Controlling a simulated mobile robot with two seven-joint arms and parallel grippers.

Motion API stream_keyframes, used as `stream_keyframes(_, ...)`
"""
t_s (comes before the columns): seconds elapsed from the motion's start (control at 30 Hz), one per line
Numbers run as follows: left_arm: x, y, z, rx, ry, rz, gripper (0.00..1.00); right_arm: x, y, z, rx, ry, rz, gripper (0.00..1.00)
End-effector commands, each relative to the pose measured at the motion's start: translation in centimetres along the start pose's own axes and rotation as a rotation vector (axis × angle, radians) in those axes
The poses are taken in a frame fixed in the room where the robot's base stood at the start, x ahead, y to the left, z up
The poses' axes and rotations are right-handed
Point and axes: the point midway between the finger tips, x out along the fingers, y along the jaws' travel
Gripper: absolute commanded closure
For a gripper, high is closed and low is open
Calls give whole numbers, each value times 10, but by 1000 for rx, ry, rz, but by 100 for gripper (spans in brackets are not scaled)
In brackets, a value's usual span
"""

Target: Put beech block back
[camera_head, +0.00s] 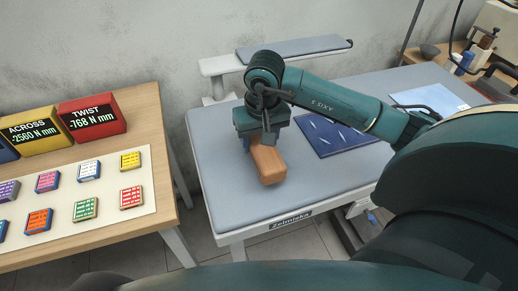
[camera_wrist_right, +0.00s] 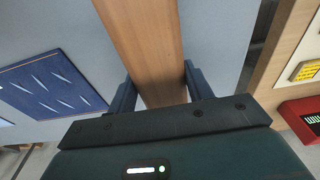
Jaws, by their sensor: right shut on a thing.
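The beech block (camera_head: 267,163) is an orange-brown wooden block over the left part of the grey padded table (camera_head: 230,203). My right gripper (camera_head: 262,138) points down and is shut on it near its far end. In the right wrist view the block (camera_wrist_right: 147,45) runs lengthwise between the two fingers of the gripper (camera_wrist_right: 159,88). I cannot tell whether the block touches the table top. My left gripper does not show.
A dark blue mat (camera_head: 340,138) with light slits lies right of the block. At left, a wooden desk (camera_head: 95,243) carries coloured blocks and display boxes (camera_head: 92,117). A gap separates desk and table. A light blue sheet (camera_head: 430,98) lies at the table's right. The table's front is clear.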

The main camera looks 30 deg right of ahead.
Motion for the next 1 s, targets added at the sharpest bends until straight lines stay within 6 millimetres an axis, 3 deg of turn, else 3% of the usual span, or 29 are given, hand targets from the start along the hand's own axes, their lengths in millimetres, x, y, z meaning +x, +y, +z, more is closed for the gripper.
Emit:
stream_keyframes(0.27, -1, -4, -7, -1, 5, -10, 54, 36, 0, 5, 1, -2, 0, 75)
stream_keyframes(0.67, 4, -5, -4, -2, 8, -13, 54, 44, 0, 5, 0, 2, 0, 75)
stream_keyframes(0.7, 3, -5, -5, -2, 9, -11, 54, 43, 0, 6, 0, 0, 1, 47)
stream_keyframes(0.93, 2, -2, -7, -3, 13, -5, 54, 42, 0, 6, 0, -1, 0, 28)
stream_keyframes(1.0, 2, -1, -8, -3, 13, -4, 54, 42, 0, 6, 0, -1, 0, 27)
